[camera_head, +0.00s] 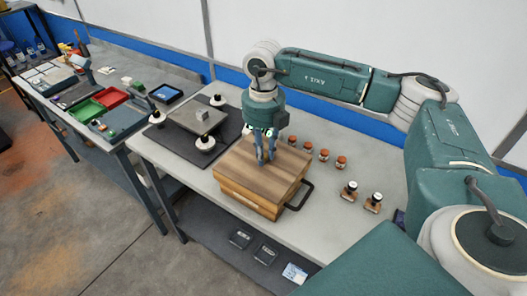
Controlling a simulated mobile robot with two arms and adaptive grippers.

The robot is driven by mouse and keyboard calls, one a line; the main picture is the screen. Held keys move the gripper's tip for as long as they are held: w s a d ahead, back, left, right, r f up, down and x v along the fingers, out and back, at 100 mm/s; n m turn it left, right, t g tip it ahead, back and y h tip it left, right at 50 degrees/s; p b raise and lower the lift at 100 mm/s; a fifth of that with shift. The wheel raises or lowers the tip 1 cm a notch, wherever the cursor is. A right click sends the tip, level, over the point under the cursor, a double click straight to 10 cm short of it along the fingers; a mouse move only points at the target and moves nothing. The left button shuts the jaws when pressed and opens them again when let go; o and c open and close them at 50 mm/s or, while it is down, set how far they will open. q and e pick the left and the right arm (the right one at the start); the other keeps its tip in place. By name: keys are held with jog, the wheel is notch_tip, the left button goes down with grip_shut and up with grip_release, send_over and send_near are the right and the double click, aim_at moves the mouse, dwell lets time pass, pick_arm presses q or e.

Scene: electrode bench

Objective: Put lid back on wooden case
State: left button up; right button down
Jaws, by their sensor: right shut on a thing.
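The wooden case (249,200) stands on the grey bench, with a black handle (300,196) on its right side. Its wooden lid (240,163) lies over the top of the case and covers the inside. I cannot tell whether the lid sits fully flush. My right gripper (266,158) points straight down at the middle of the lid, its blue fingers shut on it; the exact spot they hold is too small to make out. My left gripper is not in view.
A dark mat (232,128) with a grey plate (188,119) and white round pieces lies to the left. A cluttered second table (118,140) stands farther left.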

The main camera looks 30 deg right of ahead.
dwell(0.4)
jog(key=shift+c, duration=1.4)
grip_release()
jog(key=shift+f, duration=0.1)
jog(key=shift+r+p, duration=2.15)
jog(key=shift+r, duration=1.4)
grip_shut()
